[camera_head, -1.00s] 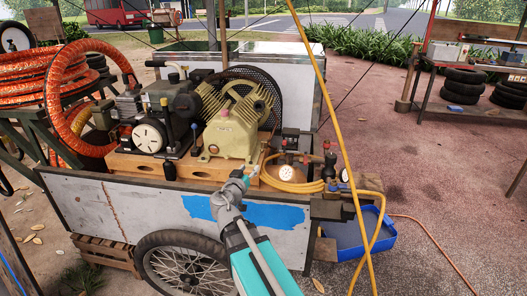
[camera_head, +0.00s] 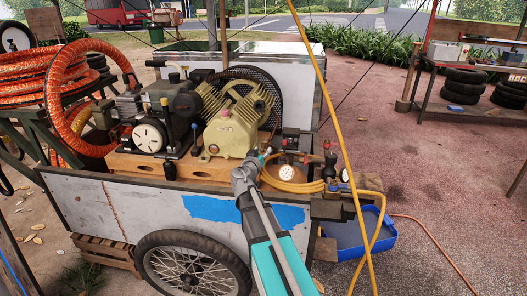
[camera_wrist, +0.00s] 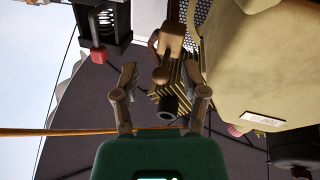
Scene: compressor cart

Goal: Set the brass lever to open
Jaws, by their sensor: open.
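In the wrist view, a brownish, brass-toned lever-like piece (camera_wrist: 172,42) stands ahead of my gripper, above a ribbed brass-coloured part with a round black end. I cannot tell for certain that it is the brass lever, or which setting it has. My gripper (camera_wrist: 166,82) is open, with one finger on each side of these parts; contact cannot be made out. In the head view, my gripper is at the cart's fittings, right of the beige compressor (camera_head: 231,134); my wrist and arm hide much there, and the lever cannot be picked out.
The beige compressor body (camera_wrist: 250,60) is close on the right in the wrist view. In the head view, a pressure gauge (camera_head: 287,172), a coiled yellow hose (camera_head: 292,186) and a hanging yellow hose (camera_head: 340,140) are close by.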

